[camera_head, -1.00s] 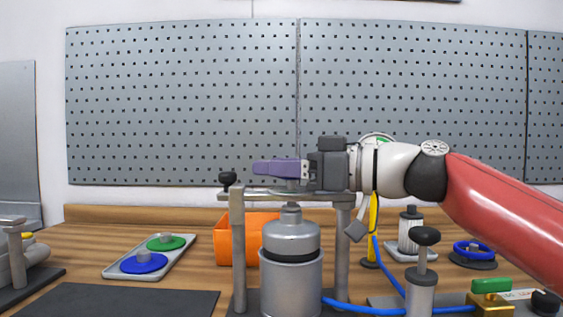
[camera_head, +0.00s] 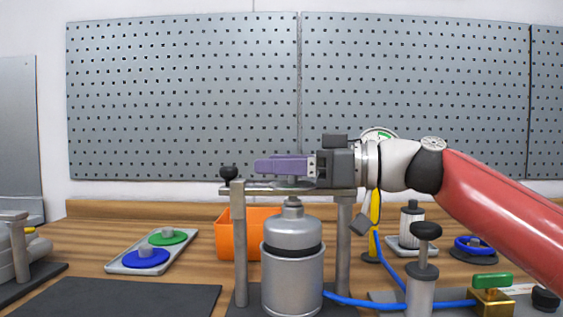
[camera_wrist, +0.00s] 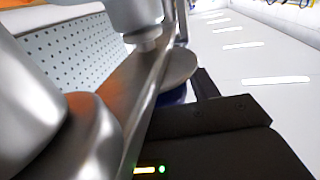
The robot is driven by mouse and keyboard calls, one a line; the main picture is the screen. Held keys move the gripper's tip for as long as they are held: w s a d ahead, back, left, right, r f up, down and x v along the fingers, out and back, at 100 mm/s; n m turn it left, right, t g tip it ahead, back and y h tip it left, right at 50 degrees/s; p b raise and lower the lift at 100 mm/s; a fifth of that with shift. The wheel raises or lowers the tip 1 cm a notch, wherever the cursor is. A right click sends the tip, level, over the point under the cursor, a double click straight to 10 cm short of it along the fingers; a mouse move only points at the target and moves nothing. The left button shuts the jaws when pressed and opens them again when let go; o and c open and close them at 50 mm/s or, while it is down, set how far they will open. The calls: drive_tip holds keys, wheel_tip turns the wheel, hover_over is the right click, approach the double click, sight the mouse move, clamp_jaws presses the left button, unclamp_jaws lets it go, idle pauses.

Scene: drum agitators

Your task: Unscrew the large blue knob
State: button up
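My gripper (camera_head: 284,166) has purple fingers that point left above the crossbar (camera_head: 265,190) of a metal stand. The fingers show side-on, so their gap is hidden. A blue disc with a grey hub (camera_head: 146,257) lies on a tray at the left, well away from my gripper. A blue ring-shaped wheel (camera_head: 474,246) sits on a dark base at the right, behind my arm. I cannot tell which of these is the large blue knob. In the wrist view, a small blue part (camera_wrist: 173,96) shows under a grey disc, partly hidden by dark parts.
A grey canister (camera_head: 292,275) stands under the crossbar, with an orange bin (camera_head: 236,240) behind it. A green disc (camera_head: 168,237) shares the tray (camera_head: 125,265). A black knob (camera_head: 426,231), a blue hose (camera_head: 375,300) and a green-handled valve (camera_head: 491,283) crowd the front right.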

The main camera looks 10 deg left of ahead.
drive_tip(key=shift+o, duration=0.6)
drive_tip(key=shift+r, duration=0.1)
drive_tip(key=shift+t, duration=0.3)
drive_tip(key=m+t, duration=0.1)
drive_tip(key=t, duration=0.1)
drive_tip(key=m+t+h, duration=0.1)
drive_tip(key=m+t, duration=0.1)
drive_tip(key=t, duration=0.1)
drive_tip(key=m+t+b, duration=0.1)
drive_tip(key=m+t, duration=0.1)
drive_tip(key=shift+w+d+h, duration=0.15)
drive_tip(key=shift+w+h, duration=0.15)
drive_tip(key=shift+w, duration=0.1)
drive_tip(key=shift+w+d+m+t+h, duration=0.1)
drive_tip(key=shift+m+t+h, duration=0.65)
drive_tip(key=shift+t, duration=0.4)
drive_tip(key=shift+w+m+t+h, duration=0.1)
drive_tip(key=shift+m+t+h, duration=0.45)
drive_tip(key=shift+m+t, duration=0.5)
drive_tip(key=shift+m+t+h, duration=0.3)
drive_tip(key=shift+t+h, duration=0.1)
drive_tip(key=shift+t, duration=0.2)
drive_tip(key=shift+w+d+m+t+h+b, duration=0.15)
drive_tip(key=shift+m+t+h+b, duration=0.45)
drive_tip(key=shift+m+t+h, duration=0.5)
